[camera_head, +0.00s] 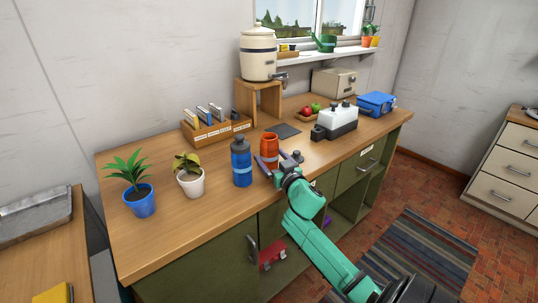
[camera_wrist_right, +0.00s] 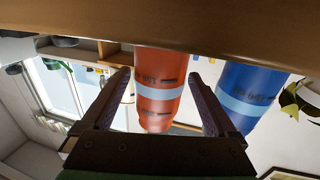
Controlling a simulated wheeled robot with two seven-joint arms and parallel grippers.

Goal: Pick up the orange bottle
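The orange bottle (camera_head: 269,148) stands upright on the wooden counter, just right of the blue bottle (camera_head: 241,163). My right gripper (camera_head: 277,161) is at the orange bottle from the front, low over the counter. In the right wrist view, which is upside down, the orange bottle (camera_wrist_right: 160,90) stands between the two open fingers of my right gripper (camera_wrist_right: 163,95). Gaps show on both sides of it, so the fingers do not appear to touch it. The blue bottle (camera_wrist_right: 248,95) is just outside one finger. My left gripper is not in view.
A potted plant in a white pot (camera_head: 190,182) and one in a blue pot (camera_head: 140,200) stand to the left. A wooden organizer (camera_head: 213,131) and a dark mat (camera_head: 284,131) lie behind. A white-and-black appliance (camera_head: 336,121) stands to the right.

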